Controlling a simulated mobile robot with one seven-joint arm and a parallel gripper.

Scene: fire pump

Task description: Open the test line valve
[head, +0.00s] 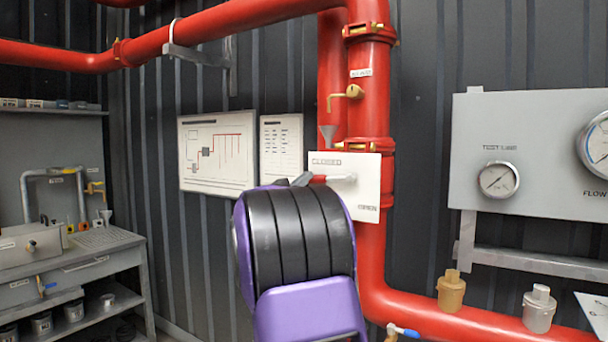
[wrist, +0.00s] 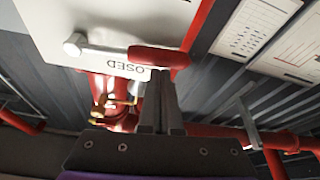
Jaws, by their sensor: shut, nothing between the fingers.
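The valve's white plate (head: 362,165) is on the red vertical pipe in the head view, with CLOSED at its upper left and what looks like OPEN at its lower right. The lever has a grey hub and a red handle (head: 319,179) that points left, about level. In the wrist view, turned upside down, the red handle (wrist: 158,56) crosses above my fingertips. My gripper (wrist: 160,76) is shut and empty, its tips at the handle's free end; I cannot tell if they touch it. In the head view my gripper (head: 301,180) is partly hidden by my purple and black wrist.
A gauge panel (head: 540,150) stands to the right. Smaller valves sit on the lower red pipe (head: 455,320). A brass tap (head: 352,92) is above the plate. Wall charts (head: 217,150) hang behind my arm. A grey workbench (head: 90,260) is at the left.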

